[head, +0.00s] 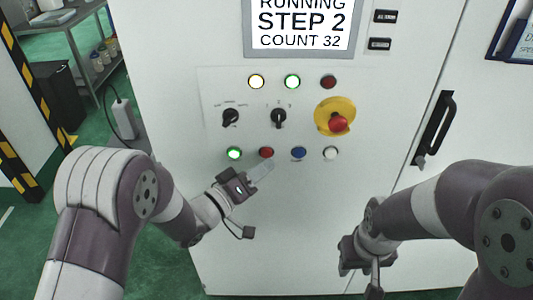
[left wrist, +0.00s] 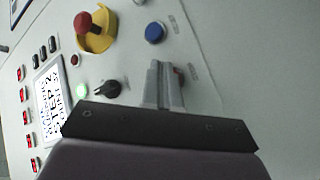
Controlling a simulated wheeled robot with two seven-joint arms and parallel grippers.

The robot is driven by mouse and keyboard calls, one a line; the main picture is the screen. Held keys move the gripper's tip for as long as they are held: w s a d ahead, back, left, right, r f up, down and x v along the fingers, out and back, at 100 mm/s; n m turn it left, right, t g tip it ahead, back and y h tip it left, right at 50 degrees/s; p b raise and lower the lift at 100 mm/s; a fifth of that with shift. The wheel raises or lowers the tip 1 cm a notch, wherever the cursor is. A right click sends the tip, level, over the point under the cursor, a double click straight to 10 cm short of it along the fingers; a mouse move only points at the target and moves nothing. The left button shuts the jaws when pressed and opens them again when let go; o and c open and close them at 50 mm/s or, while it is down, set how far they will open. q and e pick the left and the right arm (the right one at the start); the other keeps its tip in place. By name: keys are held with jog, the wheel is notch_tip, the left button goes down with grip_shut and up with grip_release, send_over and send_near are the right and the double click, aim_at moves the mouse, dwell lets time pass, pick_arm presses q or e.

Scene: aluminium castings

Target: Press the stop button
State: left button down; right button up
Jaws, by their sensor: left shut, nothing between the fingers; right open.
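A red push button (head: 266,152) sits in the lower row of the white control panel, between a lit green button (head: 234,153) and a blue button (head: 298,153). Button labels are too small to read. A red mushroom button (head: 337,122) on a yellow base stands higher to the right; it also shows in the left wrist view (left wrist: 84,22). My left gripper (head: 264,166) is shut and empty, its tips just below the red push button; contact cannot be told. My right gripper (head: 362,272) is open and empty, low at the right.
The display (head: 303,25) reads RUNNING, STEP 2, COUNT 32. Two black selector knobs (head: 278,117) sit above the button row, and a white button (head: 330,153) ends it. A black door handle (head: 434,128) stands out at the right. The panel below the buttons is bare.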

pick_arm(q)
jog(key=shift+w, duration=0.15)
dwell(0.6)
jog(key=shift+w, duration=0.3)
jog(key=shift+w, duration=0.4)
dwell(0.5)
dwell(0.4)
jog(key=shift+s, duration=0.85)
jog(key=shift+s+p, duration=0.5)
jog(key=shift+s, duration=2)
